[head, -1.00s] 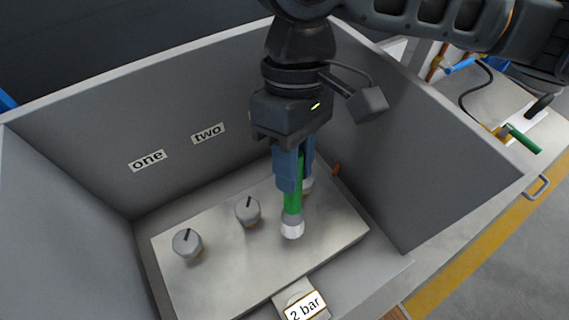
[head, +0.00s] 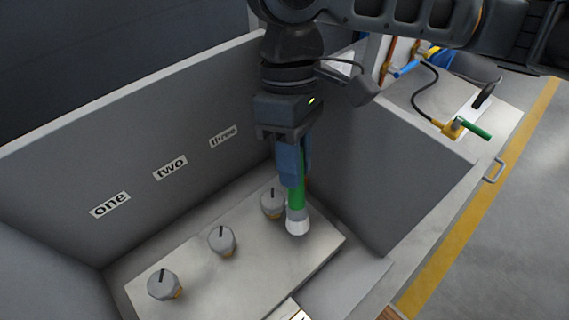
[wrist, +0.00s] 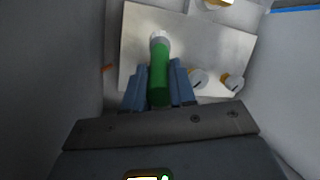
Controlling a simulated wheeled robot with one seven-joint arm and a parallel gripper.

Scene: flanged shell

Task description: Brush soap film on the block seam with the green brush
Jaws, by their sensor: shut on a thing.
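My gripper (head: 293,178) is shut on the green brush (head: 297,193) and holds it nearly upright inside the grey shell, with its pale tip down. The tip is over the right part of the metal block (head: 245,243), just right of the third knob (head: 272,203). I cannot tell whether it touches the block. In the wrist view the brush (wrist: 159,75) sits between the blue fingers (wrist: 158,88), with its tip over the block (wrist: 200,42). I cannot make out the seam or any soap film.
Two more knobs (head: 222,240) (head: 164,284) stand on the block. Labels "one" (head: 110,205), "two" (head: 170,167) and "three" (head: 223,136) are on the back wall. Shell walls (head: 395,180) rise close around my gripper.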

